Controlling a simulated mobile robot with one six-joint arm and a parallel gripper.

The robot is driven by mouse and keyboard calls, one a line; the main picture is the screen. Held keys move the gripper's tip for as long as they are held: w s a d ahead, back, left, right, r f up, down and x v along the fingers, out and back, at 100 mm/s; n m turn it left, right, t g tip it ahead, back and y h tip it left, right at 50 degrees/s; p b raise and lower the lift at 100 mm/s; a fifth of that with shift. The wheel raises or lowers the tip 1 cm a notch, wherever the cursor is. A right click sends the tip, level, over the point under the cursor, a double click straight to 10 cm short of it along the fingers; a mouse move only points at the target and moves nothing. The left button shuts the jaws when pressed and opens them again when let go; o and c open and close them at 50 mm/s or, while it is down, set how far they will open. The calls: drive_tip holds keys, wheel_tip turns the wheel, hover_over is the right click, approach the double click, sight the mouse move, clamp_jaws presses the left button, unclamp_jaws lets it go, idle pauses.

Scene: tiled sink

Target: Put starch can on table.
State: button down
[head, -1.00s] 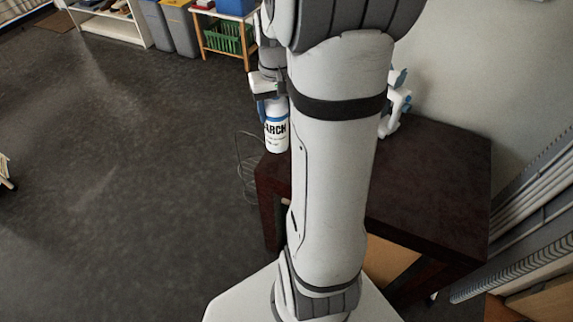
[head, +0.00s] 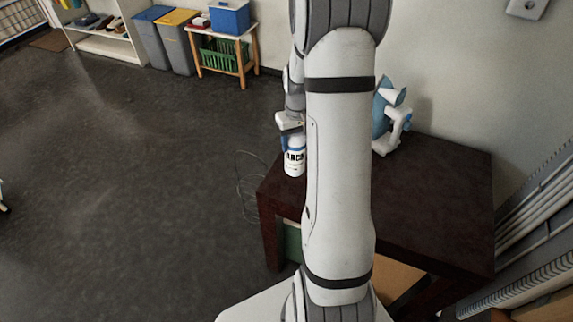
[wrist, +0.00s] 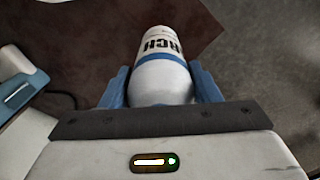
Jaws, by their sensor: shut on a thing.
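The starch can (head: 294,163) is white with a blue band and dark lettering. In the head view it is upright at the left far part of the dark brown table (head: 440,190); I cannot tell whether its base touches the top. My gripper (head: 290,140) is shut on the can near its top, partly hidden by my arm. In the wrist view the can (wrist: 162,70) sits between the two blue fingers (wrist: 160,88), with the table top (wrist: 100,40) beyond it.
A white and blue device (head: 388,115) stands at the table's back, partly behind my arm. The table's right side is clear. A wire rack (head: 250,180) is on the floor left of the table. Bins (head: 165,40) and a small shelf (head: 222,55) stand far back.

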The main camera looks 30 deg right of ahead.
drive_tip(key=shift+s+f, duration=0.1)
drive_tip(key=shift+f, duration=2.55)
drive_tip(key=shift+f, duration=0.2)
drive_tip(key=shift+c, duration=2.4)
unclamp_jaws()
